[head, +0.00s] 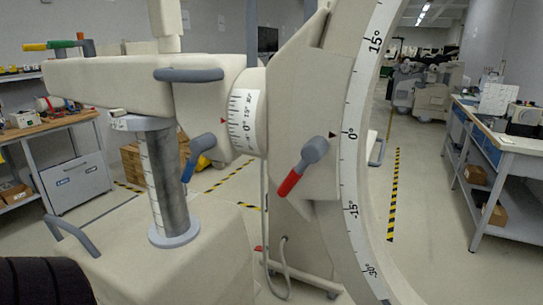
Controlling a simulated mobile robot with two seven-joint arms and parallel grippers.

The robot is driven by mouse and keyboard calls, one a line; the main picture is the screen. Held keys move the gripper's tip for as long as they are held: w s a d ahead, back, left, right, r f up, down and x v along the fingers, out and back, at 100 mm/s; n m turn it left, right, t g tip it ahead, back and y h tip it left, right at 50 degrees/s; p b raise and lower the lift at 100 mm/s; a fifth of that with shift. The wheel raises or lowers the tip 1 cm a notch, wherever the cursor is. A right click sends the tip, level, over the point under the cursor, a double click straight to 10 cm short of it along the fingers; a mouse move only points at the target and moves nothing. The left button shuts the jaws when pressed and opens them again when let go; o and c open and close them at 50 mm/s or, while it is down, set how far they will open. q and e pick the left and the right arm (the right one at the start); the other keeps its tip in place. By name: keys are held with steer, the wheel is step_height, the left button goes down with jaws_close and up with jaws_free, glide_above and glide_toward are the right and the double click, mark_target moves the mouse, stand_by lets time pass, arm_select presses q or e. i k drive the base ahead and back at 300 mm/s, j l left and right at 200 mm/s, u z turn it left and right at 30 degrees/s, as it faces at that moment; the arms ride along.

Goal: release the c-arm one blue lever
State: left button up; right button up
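The C-arm (296,100) fills the middle of the head view, with its large curved arc (352,150) on the right. The blue lever (188,169) sits on the side of the beige housing, above and right of the grey column (168,180). It has a grey hub and a blue tip, and points down and slightly left. A red-tipped lever (290,182) sits farther right, pointing down-left. Neither of my grippers shows, and nothing is seen touching the blue lever.
A grey bar handle (188,75) juts out above the blue lever. A grey loop handle (70,233) is at lower left. A wooden-topped bench (50,127) stands at left and a workbench (498,140) at right. Open floor lies between the arc and the right bench.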

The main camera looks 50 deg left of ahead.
mark_target(199, 145)
steer(key=u, duration=0.45)
steer(key=k+j+u, duration=0.1)
steer(key=u, duration=0.35)
steer(key=j+u, duration=0.15)
steer(key=u, duration=0.25)
steer(key=j+u, duration=0.1)
steer(key=u, duration=0.35)
steer(key=j+u, duration=0.2)
steer(key=k+j, duration=0.05)
steer(key=j, duration=0.05)
